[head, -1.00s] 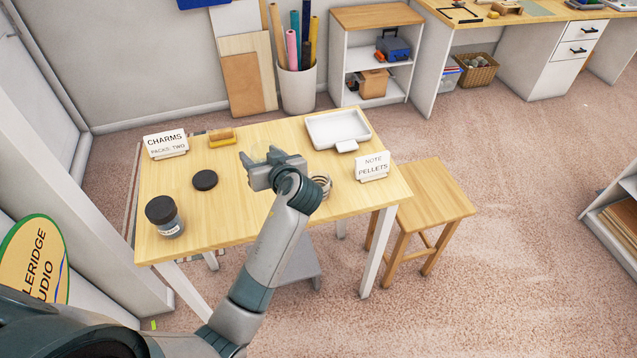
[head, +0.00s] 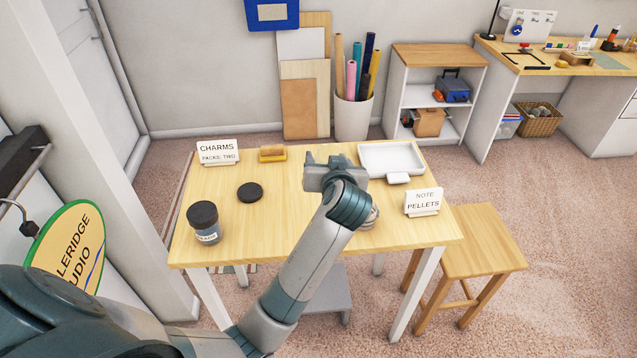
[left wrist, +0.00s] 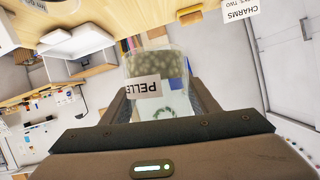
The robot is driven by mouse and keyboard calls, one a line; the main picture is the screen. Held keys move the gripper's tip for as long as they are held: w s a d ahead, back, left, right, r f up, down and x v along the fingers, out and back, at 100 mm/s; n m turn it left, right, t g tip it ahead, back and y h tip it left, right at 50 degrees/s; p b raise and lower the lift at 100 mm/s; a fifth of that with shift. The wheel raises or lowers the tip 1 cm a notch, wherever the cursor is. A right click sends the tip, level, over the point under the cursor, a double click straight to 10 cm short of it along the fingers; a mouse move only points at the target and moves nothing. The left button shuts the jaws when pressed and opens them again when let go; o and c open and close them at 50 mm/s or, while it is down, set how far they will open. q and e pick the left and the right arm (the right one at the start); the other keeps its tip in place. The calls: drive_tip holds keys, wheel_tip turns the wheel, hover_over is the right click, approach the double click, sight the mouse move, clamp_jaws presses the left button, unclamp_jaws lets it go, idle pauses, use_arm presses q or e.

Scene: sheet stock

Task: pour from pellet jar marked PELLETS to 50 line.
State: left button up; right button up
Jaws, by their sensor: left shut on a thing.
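My left gripper (head: 322,162) is over the back middle of the table, its arm crossing the front. In the left wrist view, its fingers (left wrist: 160,98) are shut on a clear jar (left wrist: 157,68) with greenish pellets and a white label reading "PELLE". In the head view, my gripper hides the jar; its exact tilt is unclear. A rounded, ringed vessel (head: 373,215) stands partly hidden behind my forearm; I cannot read any line on it. A loose black lid (head: 250,192) lies on the table. My right gripper does not show.
The wooden table (head: 290,225) also carries a dark-lidded jar (head: 207,232), a CHARMS sign (head: 218,152), a yellow-brown block (head: 272,153), a white tray (head: 410,158) and a NOTE PELLETS sign (head: 423,202). A wooden stool (head: 475,240) stands to the right.

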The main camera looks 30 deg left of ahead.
sight(343, 152)
use_arm(q)
drive_tip(key=d+r+m+t+h+b, duration=0.1)
drive_tip(key=d, duration=0.1)
drive_tip(key=d+r+m+h+b, duration=0.1)
drive_tip(key=d+r+h+b, duration=0.1)
drive_tip(key=shift+r+m+t, duration=0.25)
drive_tip(key=shift+m+t, duration=0.15)
drive_tip(key=s+d+r+m+h+b, duration=0.3)
drive_tip(key=d+r+m+h, duration=0.1)
drive_tip(key=d+r+h, duration=0.1)
drive_tip(key=shift+d+t, duration=0.4)
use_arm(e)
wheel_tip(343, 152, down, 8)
